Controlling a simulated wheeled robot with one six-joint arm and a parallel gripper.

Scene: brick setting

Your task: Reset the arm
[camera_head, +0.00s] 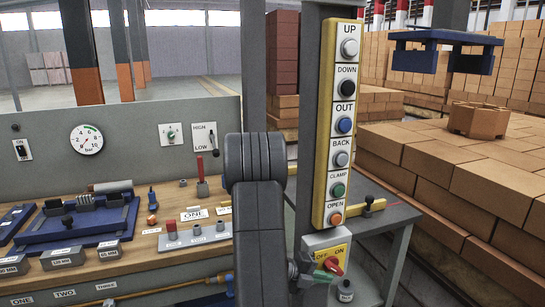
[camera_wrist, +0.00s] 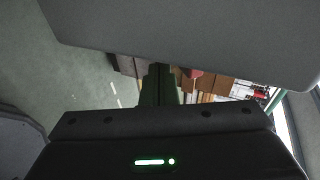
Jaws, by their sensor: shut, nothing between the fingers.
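My arm (camera_head: 258,190) rises as dark grey links through the middle of the head view, in front of the workbench and just left of the yellow button panel. My gripper (camera_wrist: 160,84) shows in the wrist view as a dark shape above a black housing with a green light. It is shut with nothing held. A large grey surface fills the top of the wrist view.
The yellow button panel (camera_head: 340,125) stands close right of my arm, above a switch box (camera_head: 327,262). The wooden bench (camera_head: 150,262) holds a blue fixture (camera_head: 78,222) and several small parts. Brick stacks (camera_head: 470,170) stand right, below a blue clamp (camera_head: 445,50).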

